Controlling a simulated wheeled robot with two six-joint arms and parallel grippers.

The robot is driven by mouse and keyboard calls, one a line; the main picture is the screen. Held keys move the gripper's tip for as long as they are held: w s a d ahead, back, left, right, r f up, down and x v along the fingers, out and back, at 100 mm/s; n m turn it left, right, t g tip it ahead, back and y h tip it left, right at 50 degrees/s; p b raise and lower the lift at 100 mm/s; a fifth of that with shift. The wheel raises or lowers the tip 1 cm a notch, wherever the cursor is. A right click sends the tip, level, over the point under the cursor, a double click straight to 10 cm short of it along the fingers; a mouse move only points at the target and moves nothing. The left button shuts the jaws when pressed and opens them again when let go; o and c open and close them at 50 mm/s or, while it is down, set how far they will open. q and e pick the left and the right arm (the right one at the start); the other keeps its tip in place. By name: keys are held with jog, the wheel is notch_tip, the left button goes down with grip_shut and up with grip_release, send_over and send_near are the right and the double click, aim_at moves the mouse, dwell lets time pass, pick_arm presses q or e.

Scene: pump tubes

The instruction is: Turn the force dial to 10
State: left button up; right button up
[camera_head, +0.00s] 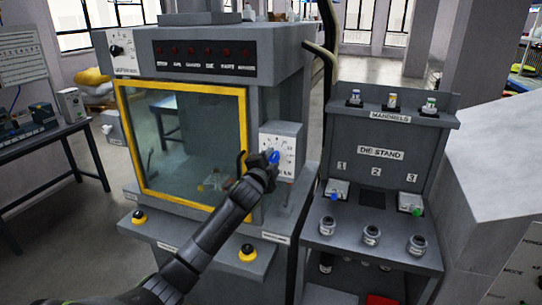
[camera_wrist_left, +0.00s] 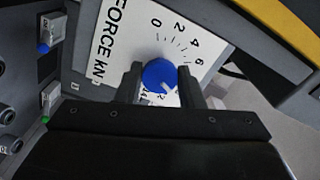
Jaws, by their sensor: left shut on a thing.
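The force dial is a round blue knob (camera_wrist_left: 160,75) with a pale pointer mark, on a white plate (camera_wrist_left: 128,35) printed "FORCE KN" with numbers around the knob. In the left wrist view 0, 2, 4 and 6 are readable; the lower numbers are partly hidden by my gripper. My left gripper (camera_wrist_left: 161,85) is shut on the knob, one finger on each side. In the head view the left gripper (camera_head: 264,164) is at the knob (camera_head: 273,157) on the plate (camera_head: 284,146) of the grey box. The pointer's exact reading is unclear. My right gripper is not in view.
A yellow-framed window (camera_head: 180,140) lies left of the dial. Two yellow buttons (camera_head: 247,252) sit on the ledge below. The die stand (camera_head: 380,153) with small cups and mandrels stands to the right. A second white dial (camera_head: 121,50) is at upper left.

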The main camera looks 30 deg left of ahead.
pick_arm(q)
jog(key=shift+m+p, duration=0.3)
jog(key=shift+m, duration=0.3)
jog(key=o, duration=1)
jog(key=shift+c, duration=0.2)
jog(key=shift+s, duration=0.1)
jog(key=shift+s+d+f, duration=0.1)
jog(key=shift+s+d, duration=0.05)
jog(key=shift+s, duration=0.35)
jog(key=b+v, duration=0.4)
jog(key=v, duration=1.2)
jog(key=shift+s, duration=0.1)
